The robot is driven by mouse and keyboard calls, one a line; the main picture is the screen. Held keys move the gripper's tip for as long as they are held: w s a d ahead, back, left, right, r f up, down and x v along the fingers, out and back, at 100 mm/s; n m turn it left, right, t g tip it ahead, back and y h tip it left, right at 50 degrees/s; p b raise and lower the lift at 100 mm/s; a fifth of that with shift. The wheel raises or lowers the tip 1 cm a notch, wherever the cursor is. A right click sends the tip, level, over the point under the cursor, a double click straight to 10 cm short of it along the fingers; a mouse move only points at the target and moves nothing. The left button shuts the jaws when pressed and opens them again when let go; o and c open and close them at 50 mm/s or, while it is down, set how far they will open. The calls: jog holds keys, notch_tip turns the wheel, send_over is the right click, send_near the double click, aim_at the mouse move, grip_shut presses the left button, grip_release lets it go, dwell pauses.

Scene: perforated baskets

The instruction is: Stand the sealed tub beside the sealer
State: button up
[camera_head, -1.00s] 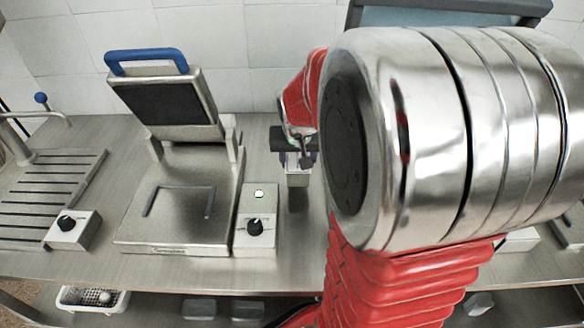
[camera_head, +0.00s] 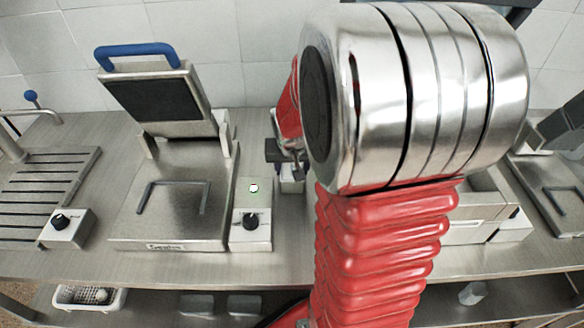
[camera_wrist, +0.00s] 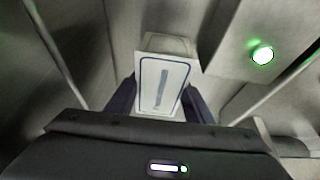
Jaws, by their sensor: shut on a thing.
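The sealer (camera_head: 175,195) stands on the left part of the counter with its blue-handled lid raised. Its control box (camera_head: 251,232), with a black knob and a lit green light, is on its right side. My gripper (camera_head: 288,160) is right of the sealer and shut on the tub (camera_head: 292,185), which is partly hidden by my arm. In the wrist view the tub's pale lid (camera_wrist: 163,84) with a blue border shows between my dark fingers (camera_wrist: 162,104). The tub looks upright and close to the counter. I cannot tell whether its base touches.
A slatted drain board (camera_head: 45,190) and a second knob box (camera_head: 68,228) are at the left. Another machine (camera_head: 560,185) is at the right edge. The counter (camera_head: 290,240) in front of the tub is clear. A white basket (camera_head: 88,298) is on the shelf below.

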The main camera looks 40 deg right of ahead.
jog(key=o, duration=1.3)
jog(key=shift+f, duration=0.1)
jog(key=shift+r, duration=0.2)
jog(key=v, duration=1.1)
jog(key=shift+s+r, duration=0.1)
jog(key=shift+r, duration=0.3)
jog(key=shift+a, duration=0.1)
jog(key=shift+a, duration=0.1)
